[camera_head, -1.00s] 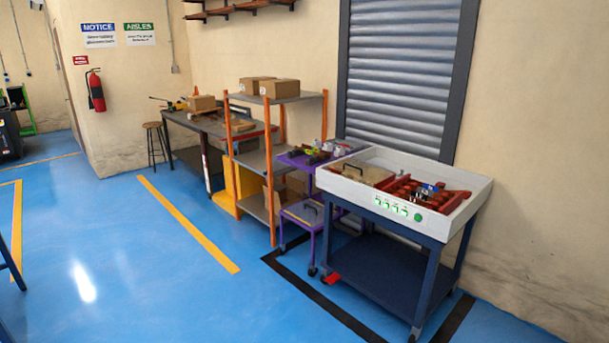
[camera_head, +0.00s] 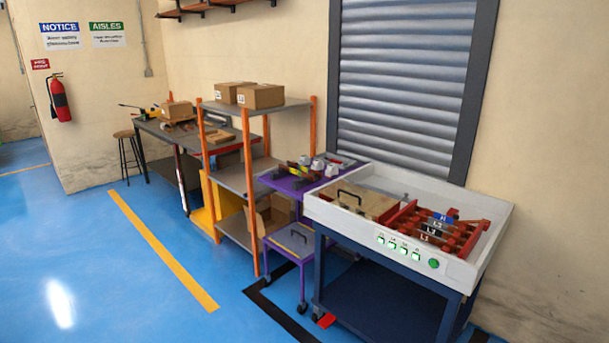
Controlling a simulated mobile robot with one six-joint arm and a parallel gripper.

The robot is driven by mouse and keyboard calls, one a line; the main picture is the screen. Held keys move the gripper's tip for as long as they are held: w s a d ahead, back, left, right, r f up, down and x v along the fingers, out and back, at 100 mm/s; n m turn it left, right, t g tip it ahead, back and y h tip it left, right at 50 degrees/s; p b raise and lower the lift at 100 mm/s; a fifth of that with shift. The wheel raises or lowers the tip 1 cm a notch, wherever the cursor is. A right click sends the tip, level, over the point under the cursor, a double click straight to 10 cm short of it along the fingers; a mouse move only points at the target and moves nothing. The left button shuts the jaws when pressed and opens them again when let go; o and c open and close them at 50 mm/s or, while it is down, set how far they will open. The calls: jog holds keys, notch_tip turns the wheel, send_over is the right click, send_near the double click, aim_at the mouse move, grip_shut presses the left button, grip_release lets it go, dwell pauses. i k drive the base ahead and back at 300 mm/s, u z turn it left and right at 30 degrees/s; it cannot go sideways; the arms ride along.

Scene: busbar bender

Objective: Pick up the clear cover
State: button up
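A see-through, tan-looking cover with a black handle (camera_head: 368,203) lies in the left part of the white-walled bench top (camera_head: 335,214). Through it the tan surface shows, so its exact edges are hard to tell. Red busbar supports with labels such as H and L3 (camera_head: 440,232) stand uncovered to the right of the cover. My gripper is not in view.
The purple cart (camera_head: 275,182) with tools on top stands left of the bench, by an orange-post shelf (camera_head: 250,195) with cardboard boxes. A red pedal (camera_head: 326,320) sits at the bench's foot. The blue floor (camera_head: 120,270) at left is open.

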aim_at(297, 239)
jog(key=u, duration=0.05)
jog(key=i, duration=1.05)
jog(key=u, duration=0.4)
jog(key=i, duration=0.8)
jog(key=u, duration=0.85)
jog(key=i, duration=0.5)
jog(key=u, duration=0.85)
jog(key=i, duration=0.65)
jog(key=u, duration=0.35)
